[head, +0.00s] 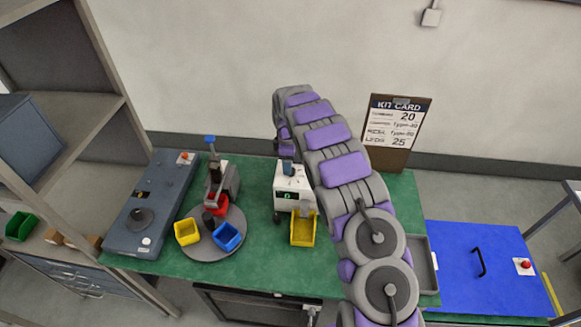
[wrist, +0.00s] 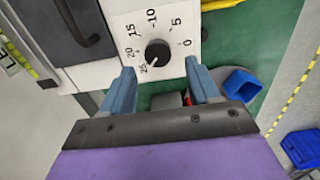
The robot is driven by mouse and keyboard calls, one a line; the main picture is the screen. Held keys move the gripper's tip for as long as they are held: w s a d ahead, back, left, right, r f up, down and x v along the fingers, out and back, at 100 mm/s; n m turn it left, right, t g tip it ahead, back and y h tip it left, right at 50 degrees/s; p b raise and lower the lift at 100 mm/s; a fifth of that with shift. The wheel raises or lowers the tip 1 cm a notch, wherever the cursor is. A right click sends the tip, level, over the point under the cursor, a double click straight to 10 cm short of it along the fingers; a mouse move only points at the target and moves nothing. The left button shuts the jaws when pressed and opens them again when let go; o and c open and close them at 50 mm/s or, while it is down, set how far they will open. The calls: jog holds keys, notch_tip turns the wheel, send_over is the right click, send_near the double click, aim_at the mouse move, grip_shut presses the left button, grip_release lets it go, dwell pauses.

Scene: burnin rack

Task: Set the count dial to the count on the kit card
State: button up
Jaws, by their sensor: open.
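The count dial (wrist: 158,53) is a black round knob on a white panel, with numbers from 0 to 25 around it. A pale mark on the knob seems to point down-left, toward 25. My gripper (wrist: 160,68) is open, its two blue-grey fingertips on either side of the knob's lower side; contact cannot be told. In the head view the white counter machine (head: 291,186) stands mid-table under my gripper, with a small green display. The kit card (head: 397,125) on a brown clipboard leans at the back; its top line reads 20 and its bottom line 25.
A yellow bin (head: 303,230) sits at the machine's front. To its left, a turntable (head: 205,250) carries a yellow bin and a blue bin (head: 227,237).

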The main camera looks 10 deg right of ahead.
jog(key=shift+a+f, duration=0.2)
jog(key=shift+f, duration=0.4)
jog(key=shift+a+f, duration=0.15)
jog(key=shift+f, duration=0.4)
jog(key=shift+d+f, duration=0.4)
jog(key=shift+d, duration=1.1)
jog(key=shift+a, duration=1.25)
jog(key=c, duration=0.6)
jog(key=shift+c, duration=0.6)
jog(key=shift+d, duration=0.15)
jog(key=shift+c, duration=0.8)
jog(key=shift+d, duration=0.45)
jog(key=shift+c, duration=0.8)
